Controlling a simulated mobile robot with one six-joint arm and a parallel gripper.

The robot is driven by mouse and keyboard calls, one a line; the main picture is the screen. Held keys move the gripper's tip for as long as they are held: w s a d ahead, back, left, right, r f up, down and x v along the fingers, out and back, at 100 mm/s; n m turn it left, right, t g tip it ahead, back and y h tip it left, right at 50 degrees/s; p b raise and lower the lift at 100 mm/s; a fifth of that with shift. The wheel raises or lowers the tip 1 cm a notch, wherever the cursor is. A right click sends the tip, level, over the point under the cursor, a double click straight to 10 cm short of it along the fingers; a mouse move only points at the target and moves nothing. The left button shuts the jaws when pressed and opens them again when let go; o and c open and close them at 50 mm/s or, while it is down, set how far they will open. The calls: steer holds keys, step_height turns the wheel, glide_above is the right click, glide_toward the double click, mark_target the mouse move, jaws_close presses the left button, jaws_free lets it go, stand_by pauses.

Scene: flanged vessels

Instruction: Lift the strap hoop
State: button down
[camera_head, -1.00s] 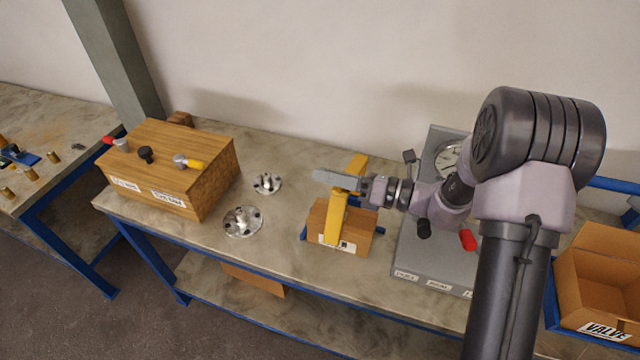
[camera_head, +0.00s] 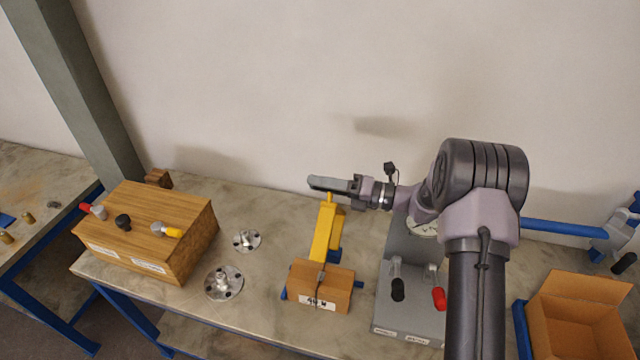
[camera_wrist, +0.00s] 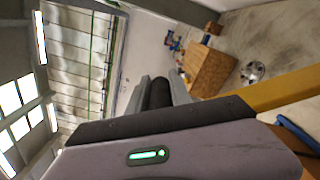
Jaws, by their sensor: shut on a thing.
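My gripper (camera_head: 320,183) is shut on the upper part of the hoop, above the bench. The gripped spot is hidden behind the fingers in the head view. In the wrist view the yellow band (camera_wrist: 288,88) runs in from the right, towards my gripper (camera_wrist: 163,88), where a dark cylinder shows between the fingers.
A wooden box with knobs (camera_head: 150,228) stands at left. Two metal flanges, a large one (camera_head: 223,284) and a small one (camera_head: 247,240), lie between it and the brown box. An open carton (camera_head: 578,318) sits farther right.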

stand_by(0.3)
steer(key=c, duration=1.2)
jaws_free()
steer(key=v, duration=1.7)
steer(key=shift+d, duration=0.25)
